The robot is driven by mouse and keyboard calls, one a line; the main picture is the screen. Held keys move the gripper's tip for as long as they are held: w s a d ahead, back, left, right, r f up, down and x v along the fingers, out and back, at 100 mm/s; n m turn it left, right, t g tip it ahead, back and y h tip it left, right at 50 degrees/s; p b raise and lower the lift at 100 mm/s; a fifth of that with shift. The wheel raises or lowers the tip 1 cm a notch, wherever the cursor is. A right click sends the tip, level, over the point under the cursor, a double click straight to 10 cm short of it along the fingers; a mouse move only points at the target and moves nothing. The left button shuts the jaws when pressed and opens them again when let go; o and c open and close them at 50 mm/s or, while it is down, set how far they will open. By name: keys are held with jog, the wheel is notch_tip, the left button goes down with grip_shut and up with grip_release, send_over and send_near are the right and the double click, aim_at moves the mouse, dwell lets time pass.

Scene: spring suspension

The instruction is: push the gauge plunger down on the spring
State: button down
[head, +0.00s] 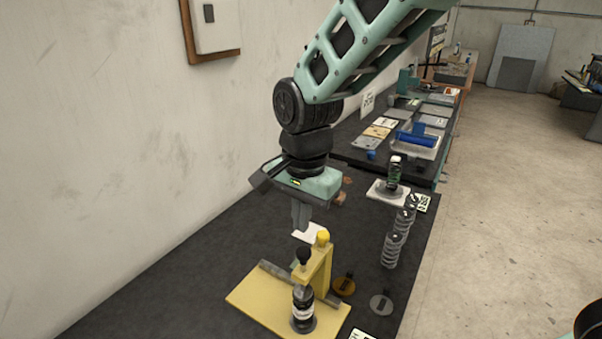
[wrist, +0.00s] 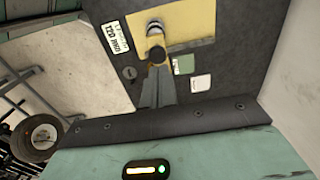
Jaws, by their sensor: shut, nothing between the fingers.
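The gauge is a yellow stand with a base plate (head: 255,306) and an upright post (head: 319,266) topped by a yellow knob (head: 323,236). Its plunger has a black knob (head: 303,254), which also shows in the wrist view (wrist: 157,54). Below the plunger, a dark spring with a pale band (head: 302,301) stands upright on the base plate. My gripper (head: 301,228) points down, shut and empty, with its fingertips a little above the black knob in the head view. In the wrist view the fingertips (wrist: 157,70) lie just short of the knob; the exact gap is unclear.
Loose coil springs (head: 391,250) and a spring unit on a white plate (head: 394,176) stand to the right on the dark bench. The bench left of the stand is clear, up to the wall.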

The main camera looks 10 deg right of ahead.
notch_tip(320, 180, up, 8)
jog(key=b, duration=0.1)
jog(key=shift+w+d, duration=0.2)
dwell(0.8)
jog(key=s+d+f+n+b, duration=0.2)
jog(key=s+f+n+b, duration=0.1)
jog(key=s+f+n, duration=0.4)
jog(key=s+d+f+n+b, duration=0.2)
jog(key=s+f+n+b, duration=0.2)
jog(key=s+f+n, duration=0.4)
jog(key=s+n, duration=0.1)
jog(key=s, duration=0.4)
jog(key=shift+f+n, duration=0.15)
jog(key=shift+n, duration=0.25)
jog(key=shift+a, duration=0.1)
dwell(0.4)
